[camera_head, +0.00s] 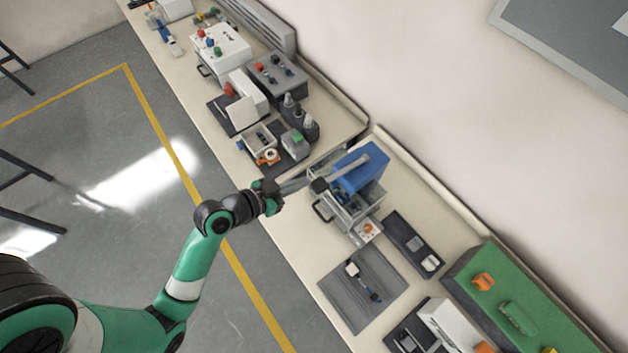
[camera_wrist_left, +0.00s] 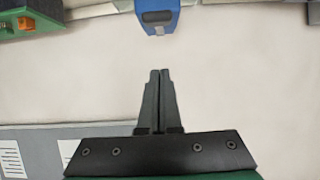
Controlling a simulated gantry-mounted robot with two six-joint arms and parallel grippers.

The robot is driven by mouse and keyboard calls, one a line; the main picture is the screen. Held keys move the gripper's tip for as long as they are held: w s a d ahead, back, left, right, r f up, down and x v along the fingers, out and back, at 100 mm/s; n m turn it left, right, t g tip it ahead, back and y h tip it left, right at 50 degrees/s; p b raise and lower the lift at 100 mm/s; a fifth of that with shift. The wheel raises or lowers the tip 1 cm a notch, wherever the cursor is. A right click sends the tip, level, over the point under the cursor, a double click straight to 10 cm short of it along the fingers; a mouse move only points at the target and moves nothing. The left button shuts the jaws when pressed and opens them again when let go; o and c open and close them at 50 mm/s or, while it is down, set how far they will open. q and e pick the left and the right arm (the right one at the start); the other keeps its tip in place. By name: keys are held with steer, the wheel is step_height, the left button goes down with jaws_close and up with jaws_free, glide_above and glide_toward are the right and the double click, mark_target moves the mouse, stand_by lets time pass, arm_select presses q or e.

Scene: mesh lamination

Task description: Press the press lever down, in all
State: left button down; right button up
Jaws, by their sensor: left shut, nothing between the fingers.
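The press (camera_head: 350,212) stands on the bench with a blue head (camera_head: 366,176) on a pale frame. Its lever is a grey bar (camera_head: 345,172) running across the blue head to a dark knob (camera_head: 319,185) at its left end. My left gripper (camera_head: 303,181) points at the knob from the left, close to it; I cannot tell whether they touch. In the left wrist view my left gripper (camera_wrist_left: 160,72) has its fingers together, with nothing between them. A blue part (camera_wrist_left: 157,14) with a grey end lies beyond the tips there. My right gripper is not in view.
A grey mat (camera_head: 345,300) with small parts and a dark tray (camera_head: 400,232) lie nearer on the bench. A green board (camera_head: 545,310) with orange parts is at the right. Several boxes and fixtures, including a white box (camera_head: 222,50), crowd the far bench.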

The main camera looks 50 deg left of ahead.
arm_select(q)
glide_above(314, 188)
steer(key=shift+w+f, duration=0.2)
steer(key=shift+f, duration=0.45)
steer(key=shift+w+f, duration=0.2)
steer(key=shift+f, duration=0.4)
steer(key=f, duration=0.3)
steer(key=shift+s+f+b, duration=0.3)
steer(key=shift+s+b, duration=0.05)
steer(key=shift+f, duration=0.25)
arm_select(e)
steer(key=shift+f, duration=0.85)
